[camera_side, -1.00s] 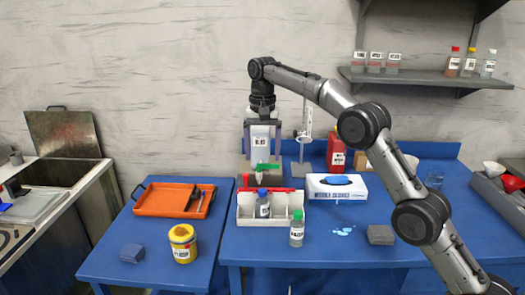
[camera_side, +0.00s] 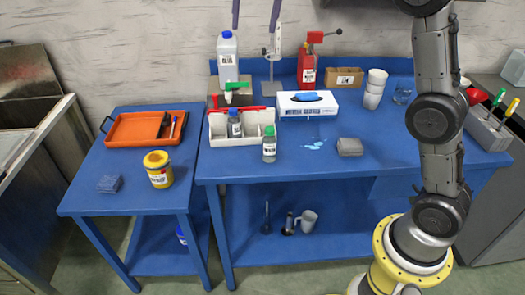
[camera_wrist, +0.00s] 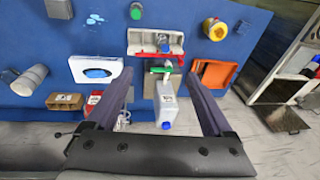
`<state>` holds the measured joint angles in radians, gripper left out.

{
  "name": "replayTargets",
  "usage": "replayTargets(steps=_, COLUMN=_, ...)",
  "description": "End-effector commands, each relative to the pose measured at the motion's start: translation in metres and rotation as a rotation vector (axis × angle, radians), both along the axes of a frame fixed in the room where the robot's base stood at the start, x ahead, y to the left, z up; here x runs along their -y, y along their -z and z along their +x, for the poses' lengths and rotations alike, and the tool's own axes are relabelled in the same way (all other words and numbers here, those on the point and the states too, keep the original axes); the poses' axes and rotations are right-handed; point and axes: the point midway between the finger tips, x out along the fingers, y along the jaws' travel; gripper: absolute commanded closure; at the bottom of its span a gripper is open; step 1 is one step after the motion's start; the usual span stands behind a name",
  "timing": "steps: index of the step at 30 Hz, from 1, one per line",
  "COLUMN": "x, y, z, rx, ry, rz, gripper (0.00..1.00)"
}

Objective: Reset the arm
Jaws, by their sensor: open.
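My gripper (camera_side: 256,16) hangs at the top edge of the side view, and only its two fingers show there. They are apart, with nothing between them. In the wrist view, my gripper (camera_wrist: 156,77) is open and empty, with the fingers spread wide above the table. The white jug (camera_side: 228,58) with a blue cap stands below, at the back of the blue table (camera_side: 300,185). In the wrist view the jug (camera_wrist: 166,102) shows between the fingers, well beyond them. My arm stands nearly upright at the right; its upper part is cut off.
A white divided box (camera_side: 218,128) holds a blue-capped bottle (camera_side: 235,124). A green-capped bottle (camera_side: 269,145) stands in front. An orange tray (camera_side: 150,127) and yellow jar (camera_side: 158,169) are left.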

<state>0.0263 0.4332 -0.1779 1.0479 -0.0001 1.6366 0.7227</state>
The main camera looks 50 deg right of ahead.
Motion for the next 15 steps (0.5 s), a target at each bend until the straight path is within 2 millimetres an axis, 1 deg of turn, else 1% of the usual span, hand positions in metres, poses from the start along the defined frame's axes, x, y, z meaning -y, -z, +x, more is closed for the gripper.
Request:
replayTargets(steps=1, x=-0.002, y=-0.012, z=-0.020, rx=0.022, ry=-0.016, rz=-0.003, gripper=0.14)
replayTargets(steps=3, x=-0.003, y=-0.021, z=-0.044, rx=0.046, ry=-0.038, rz=-0.008, gripper=0.14)
replayTargets(steps=7, x=-0.006, y=-0.031, z=-0.090, rx=0.091, ry=-0.091, rz=-0.023, gripper=0.14)
replayTargets(steps=11, x=-0.008, y=-0.028, z=-0.136, rx=0.133, ry=-0.152, rz=-0.041, gripper=0.14)
replayTargets(steps=15, x=-0.010, y=-0.012, z=-0.185, rx=0.176, ry=-0.226, rz=-0.066, gripper=0.14)
